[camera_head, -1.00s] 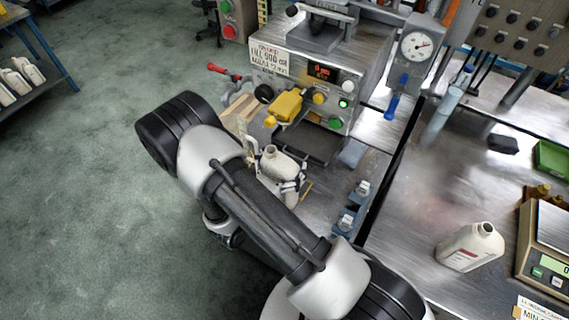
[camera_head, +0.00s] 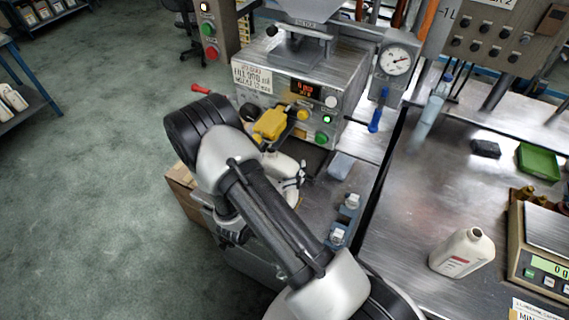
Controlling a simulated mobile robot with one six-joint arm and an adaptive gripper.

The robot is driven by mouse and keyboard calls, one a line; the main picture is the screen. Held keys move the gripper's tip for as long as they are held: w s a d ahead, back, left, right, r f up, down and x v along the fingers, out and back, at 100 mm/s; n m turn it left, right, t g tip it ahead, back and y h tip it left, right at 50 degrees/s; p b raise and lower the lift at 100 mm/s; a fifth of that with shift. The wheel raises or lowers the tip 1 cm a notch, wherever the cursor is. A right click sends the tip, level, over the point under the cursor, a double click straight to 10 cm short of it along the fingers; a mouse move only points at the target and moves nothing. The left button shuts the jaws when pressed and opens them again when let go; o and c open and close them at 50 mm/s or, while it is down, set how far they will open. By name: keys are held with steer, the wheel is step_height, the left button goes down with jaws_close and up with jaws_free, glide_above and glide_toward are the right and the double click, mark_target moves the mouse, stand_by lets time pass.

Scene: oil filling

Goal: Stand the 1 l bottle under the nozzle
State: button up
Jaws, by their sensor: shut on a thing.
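A white bottle (camera_head: 285,168) stands in front of the filling machine (camera_head: 300,75), just below its yellow nozzle part (camera_head: 269,124). My arm hides much of the bottle, so its base and its exact place under the nozzle cannot be told. My gripper (camera_head: 295,186) is shut on this bottle, with its fingers only partly visible beside my arm.
A scale (camera_head: 540,255) and a green tray (camera_head: 540,160) are on the steel table (camera_head: 400,220). Small blue clamps (camera_head: 345,215) sit on the bench beside my arm. A cardboard box (camera_head: 185,190) stands to the left of the bench. The green floor at left is open.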

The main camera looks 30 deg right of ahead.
steer(key=shift+f, duration=0.15)
steer(key=o, duration=1)
steer(key=shift+o, duration=0.2)
steer(key=shift+a, duration=0.15)
steer(key=v, duration=1.2)
